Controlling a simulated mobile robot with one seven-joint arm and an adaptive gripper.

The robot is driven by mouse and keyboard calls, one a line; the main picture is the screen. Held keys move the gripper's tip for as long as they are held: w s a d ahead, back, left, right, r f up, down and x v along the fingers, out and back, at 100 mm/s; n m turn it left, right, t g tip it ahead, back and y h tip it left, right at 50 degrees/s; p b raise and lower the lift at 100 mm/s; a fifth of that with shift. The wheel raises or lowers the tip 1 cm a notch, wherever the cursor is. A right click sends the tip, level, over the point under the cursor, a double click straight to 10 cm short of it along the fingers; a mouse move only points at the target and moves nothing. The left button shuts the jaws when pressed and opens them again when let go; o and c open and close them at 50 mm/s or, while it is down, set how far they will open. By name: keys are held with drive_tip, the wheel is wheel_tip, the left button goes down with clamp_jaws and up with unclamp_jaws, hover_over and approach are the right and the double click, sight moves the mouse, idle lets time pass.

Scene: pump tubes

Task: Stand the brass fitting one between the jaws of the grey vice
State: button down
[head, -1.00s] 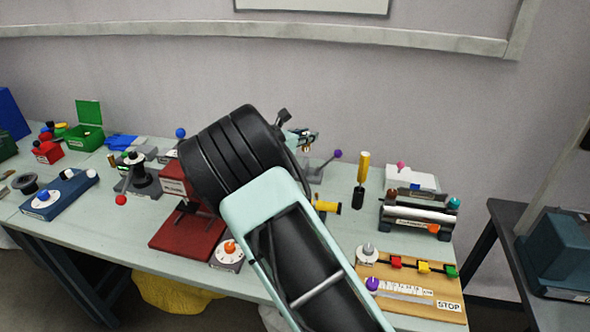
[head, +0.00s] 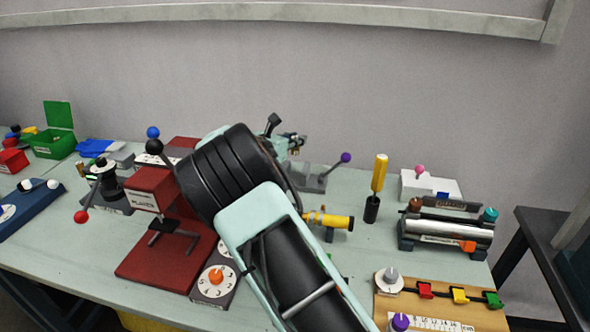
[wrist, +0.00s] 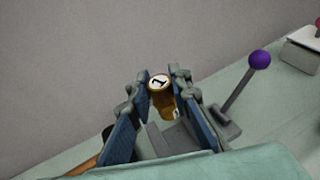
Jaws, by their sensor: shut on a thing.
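The brass fitting (wrist: 161,97), with a "1" on its round pale end, sits between the blue-padded fingers of my gripper (wrist: 160,92) in the wrist view. My gripper is shut on it. The grey vice (wrist: 177,140) shows below and behind the fitting there, with its purple-knobbed lever (wrist: 240,85) to the right. In the head view my gripper (head: 293,143) is above the vice (head: 313,183), partly hidden by my arm. I cannot tell whether the fitting touches the vice; its lower end is hidden.
A red press (head: 155,190) is to the left. A grey roller device (head: 445,232) is at the right. The wall (head: 300,80) is close behind the bench.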

wheel_tip(320, 180, down, 7)
drive_tip(key=shift+w, duration=0.1)
drive_tip(key=shift+r, duration=0.1)
idle(0.3)
drive_tip(key=shift+f+b, duration=0.6)
drive_tip(key=shift+f, duration=0.05)
drive_tip(key=c, duration=1.8)
unclamp_jaws()
drive_tip(key=shift+o, duration=0.2)
drive_tip(key=shift+r, duration=0.3)
drive_tip(key=v, duration=1.2)
drive_tip(key=shift+r+p, duration=0.3)
drive_tip(key=shift+p, duration=0.05)
